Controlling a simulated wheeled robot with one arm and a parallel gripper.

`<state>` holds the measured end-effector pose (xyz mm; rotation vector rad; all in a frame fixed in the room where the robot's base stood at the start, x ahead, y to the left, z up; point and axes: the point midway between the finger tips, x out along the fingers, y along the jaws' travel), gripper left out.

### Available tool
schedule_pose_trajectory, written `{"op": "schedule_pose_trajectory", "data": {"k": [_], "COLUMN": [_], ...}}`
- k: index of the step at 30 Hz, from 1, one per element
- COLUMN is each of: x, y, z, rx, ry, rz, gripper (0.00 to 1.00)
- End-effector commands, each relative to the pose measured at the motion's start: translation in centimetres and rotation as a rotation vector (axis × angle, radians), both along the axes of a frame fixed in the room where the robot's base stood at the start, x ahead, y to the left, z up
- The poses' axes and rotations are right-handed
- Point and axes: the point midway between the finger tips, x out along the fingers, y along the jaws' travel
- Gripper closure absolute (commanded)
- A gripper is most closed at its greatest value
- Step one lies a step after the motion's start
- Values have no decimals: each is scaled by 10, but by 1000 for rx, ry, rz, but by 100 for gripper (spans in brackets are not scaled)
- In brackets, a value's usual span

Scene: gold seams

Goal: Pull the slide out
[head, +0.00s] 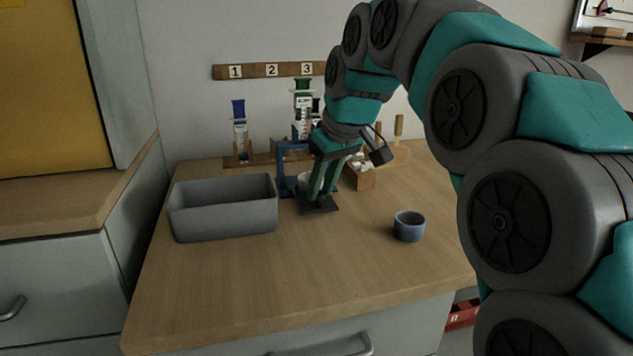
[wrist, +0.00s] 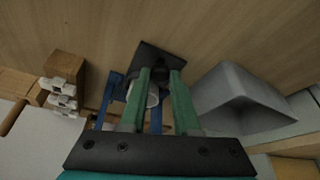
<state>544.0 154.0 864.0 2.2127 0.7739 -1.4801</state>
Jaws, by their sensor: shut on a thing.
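The slide appears to be a dark, flat square plate (head: 319,206) at the front of a blue stand (head: 289,170) on the wooden worktop. My gripper (head: 320,200) points down over it, with its green fingers shut on a dark part of the plate. In the wrist view, my fingertips (wrist: 160,75) meet at the dark plate (wrist: 158,54), and the blue stand (wrist: 112,92) is just behind them. A white round thing (wrist: 152,96) shows between the fingers, partly hidden. My fingers hide the exact grip and where the plate joins the stand.
Syringe-like blue (head: 239,130) and green (head: 303,100) things stand behind, under a numbered strip (head: 270,71). The worktop's front is clear.

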Motion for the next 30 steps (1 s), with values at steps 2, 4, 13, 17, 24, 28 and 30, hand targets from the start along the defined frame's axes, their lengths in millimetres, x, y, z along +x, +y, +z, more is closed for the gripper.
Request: {"op": "schedule_pose_trajectory", "data": {"k": [2,4,13,17,24,28,30], "x": [-14,-25,-38,-38,-38,-38,-38], "y": [-4,-7,-11,-11,-11,-11,-11], "z": [0,0,1,1,1,0,0], "rx": [2,2,2,2,1,1,1], "ry": [-4,-2,-2,-2,-2,-1,-1], "rz": [0,0,0,0,0,0,0], "gripper": [100,100,100,100,47,40,40]}}
